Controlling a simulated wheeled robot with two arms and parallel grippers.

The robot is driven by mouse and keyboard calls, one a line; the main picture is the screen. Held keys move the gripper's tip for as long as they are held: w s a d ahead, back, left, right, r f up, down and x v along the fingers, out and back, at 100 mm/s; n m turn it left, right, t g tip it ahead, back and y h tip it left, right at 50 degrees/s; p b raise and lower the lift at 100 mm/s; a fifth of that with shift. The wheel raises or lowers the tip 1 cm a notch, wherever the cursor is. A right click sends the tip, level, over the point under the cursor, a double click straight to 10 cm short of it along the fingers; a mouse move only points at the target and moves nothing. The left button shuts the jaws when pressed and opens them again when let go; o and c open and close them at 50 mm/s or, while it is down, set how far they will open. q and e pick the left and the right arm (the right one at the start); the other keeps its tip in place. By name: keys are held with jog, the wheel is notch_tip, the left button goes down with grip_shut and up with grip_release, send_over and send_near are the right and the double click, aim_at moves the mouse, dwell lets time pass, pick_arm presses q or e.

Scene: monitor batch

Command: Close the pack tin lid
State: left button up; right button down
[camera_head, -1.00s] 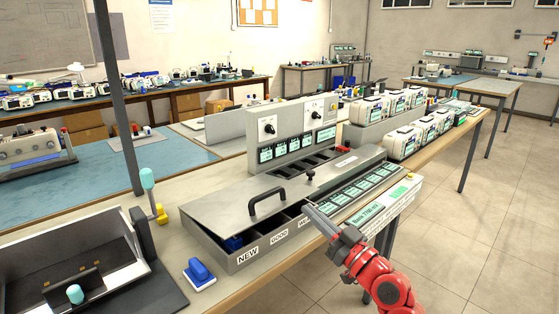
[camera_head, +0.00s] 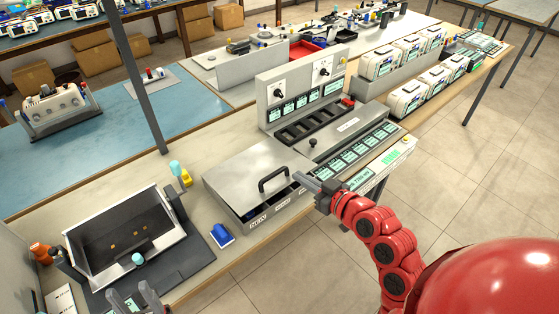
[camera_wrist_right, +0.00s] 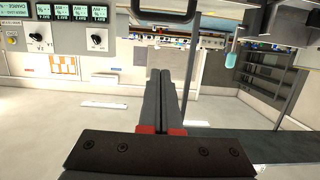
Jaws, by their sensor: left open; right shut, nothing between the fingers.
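The pack tin (camera_head: 262,215) is a long grey metal box on the bench, with NEW and GOOD labels on its front. Its flat grey lid (camera_head: 245,165) carries a black arched handle (camera_head: 273,180). The lid is ajar: a dark gap with something blue shows under its front edge. My right gripper (camera_head: 297,177) is shut and empty, just right of the handle, apparently apart from it. In the right wrist view its fingers (camera_wrist_right: 160,75) are together, and a dark bar like the handle (camera_wrist_right: 165,14) shows at the top. My left gripper (camera_head: 133,296) is open and empty at the bottom edge, partly cut off.
A panel with dials (camera_head: 270,92) rises behind the tin. White instruments (camera_head: 408,98) line the bench at right. A grey post (camera_head: 147,90) stands behind at left.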

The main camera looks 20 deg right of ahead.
jog(key=shift+w+a+f+p, duration=0.65)
jog(key=shift+w+f, duration=0.4)
jog(key=shift+w, duration=0.45)
jog(key=shift+w+a+f+p, duration=0.45)
jog(key=shift+w+f+p, duration=0.25)
jog(key=shift+w+f, duration=0.55)
jog(key=shift+w+a+f+p, duration=0.55)
jog(key=shift+w+f+p, duration=0.25)
jog(key=shift+w, duration=0.9)
jog(key=shift+f, duration=0.1)
